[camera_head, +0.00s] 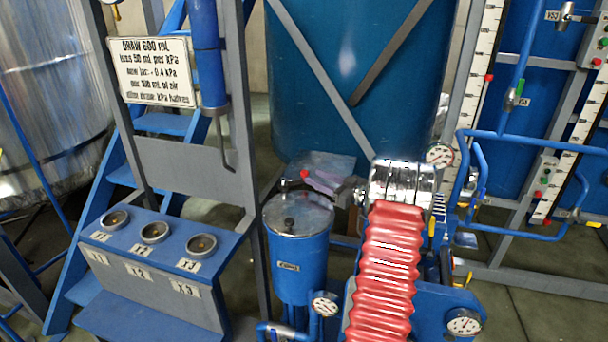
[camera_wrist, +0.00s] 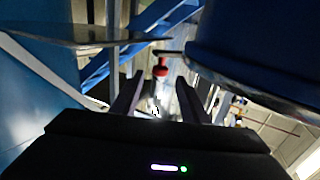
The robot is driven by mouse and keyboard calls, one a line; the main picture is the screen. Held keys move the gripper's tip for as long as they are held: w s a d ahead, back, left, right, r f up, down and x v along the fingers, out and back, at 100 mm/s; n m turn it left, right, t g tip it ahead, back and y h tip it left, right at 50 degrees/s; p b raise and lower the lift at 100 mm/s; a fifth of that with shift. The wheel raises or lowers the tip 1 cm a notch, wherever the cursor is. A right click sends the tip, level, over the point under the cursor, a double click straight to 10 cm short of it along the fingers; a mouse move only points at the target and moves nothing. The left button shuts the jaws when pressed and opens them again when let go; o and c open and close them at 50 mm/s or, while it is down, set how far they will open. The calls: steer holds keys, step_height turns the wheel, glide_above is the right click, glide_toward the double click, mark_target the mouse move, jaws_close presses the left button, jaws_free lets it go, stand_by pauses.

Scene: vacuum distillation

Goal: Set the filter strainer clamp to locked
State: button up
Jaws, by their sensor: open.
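The filter strainer (camera_head: 297,258) is a blue upright cylinder with a round metal lid (camera_head: 298,213), left of my red-sleeved arm in the head view. A red knob (camera_head: 304,174), apparently the clamp's handle, shows just behind the lid. In the wrist view the red knob (camera_wrist: 160,66) sits on a dark lever, beyond and between my fingertips. My gripper (camera_wrist: 160,87) is open, with both dark fingers apart and nothing visibly held. A large blue rounded body (camera_wrist: 255,50) with a metal rim is close on the right there, probably the strainer. I cannot tell the clamp's setting.
A blue stand with several round ports (camera_head: 154,232) and a sign (camera_head: 153,71) are at left. A large blue tank (camera_head: 350,80) stands behind. Pressure gauges (camera_head: 325,304) and blue pipe rails (camera_head: 530,235) crowd the strainer's front and the right side.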

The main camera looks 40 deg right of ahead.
mark_target(305, 172)
steer(key=w, duration=0.5)
steer(key=shift+w+a, duration=0.35)
steer(key=shift+w, duration=0.05)
steer(key=shift+c, duration=0.5)
jaws_close()
